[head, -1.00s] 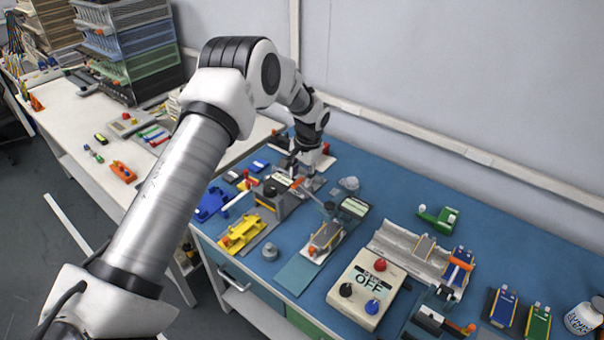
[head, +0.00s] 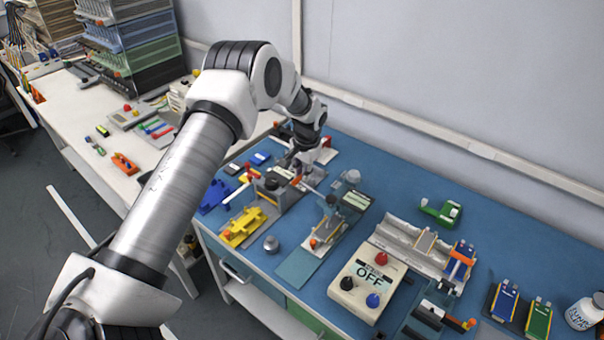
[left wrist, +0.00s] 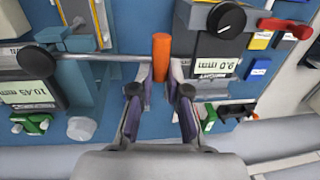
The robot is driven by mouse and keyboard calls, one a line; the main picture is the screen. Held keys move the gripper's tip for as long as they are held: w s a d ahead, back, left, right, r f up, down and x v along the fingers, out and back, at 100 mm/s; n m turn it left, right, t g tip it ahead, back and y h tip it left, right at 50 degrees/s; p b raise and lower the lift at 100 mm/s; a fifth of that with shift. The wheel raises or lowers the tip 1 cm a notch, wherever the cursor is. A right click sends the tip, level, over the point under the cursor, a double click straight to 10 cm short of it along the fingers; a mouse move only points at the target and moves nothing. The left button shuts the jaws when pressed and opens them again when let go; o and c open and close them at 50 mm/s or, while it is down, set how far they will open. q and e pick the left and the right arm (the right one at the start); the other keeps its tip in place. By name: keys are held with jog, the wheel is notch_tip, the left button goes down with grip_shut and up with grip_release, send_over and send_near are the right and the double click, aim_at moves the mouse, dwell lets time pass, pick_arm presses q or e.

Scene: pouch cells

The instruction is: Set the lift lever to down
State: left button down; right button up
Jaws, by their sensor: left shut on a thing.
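The lift lever is a thin grey rod with an orange grip; the grip shows best in the left wrist view (left wrist: 161,56). The rod runs left there to a dark round pivot (left wrist: 47,36) on a blue-grey stand (left wrist: 85,75) beside a gauge display (left wrist: 30,92). My left gripper (left wrist: 160,78) is shut on the orange grip, one finger on each side. In the head view my left gripper (head: 302,170) is at the back of the blue bench, and the rod slants toward the gauge stand (head: 328,215). The fingertips are small there. My right gripper is not in view.
A white control box (head: 367,283) reading OFF stands at the front. A grey cradle (head: 405,245) lies to its right. A yellow fixture (head: 242,227) and a grey knob (head: 271,243) are to the left. In the wrist view, a black-knobbed device (left wrist: 222,42) sits close right of the grip.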

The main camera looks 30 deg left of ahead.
pick_arm(q)
jog(key=shift+a+f+h+b, duration=0.15)
jog(key=shift+f+h+b, duration=0.35)
jog(key=shift+f+b, duration=0.15)
jog(key=f+h+b, duration=0.1)
jog(key=h+b, duration=0.1)
jog(key=b, duration=0.1)
jog(key=f+h+b, duration=0.1)
jog(key=h+b, duration=0.1)
jog(key=b, duration=0.2)
jog(key=f+h+b, duration=0.2)
jog(key=b, duration=0.1)
jog(key=shift+s+d+f+g+h+b, duration=0.1)
jog(key=shift+s+d+g+h+b, duration=0.05)
jog(key=shift+d+g+h+b, duration=0.2)
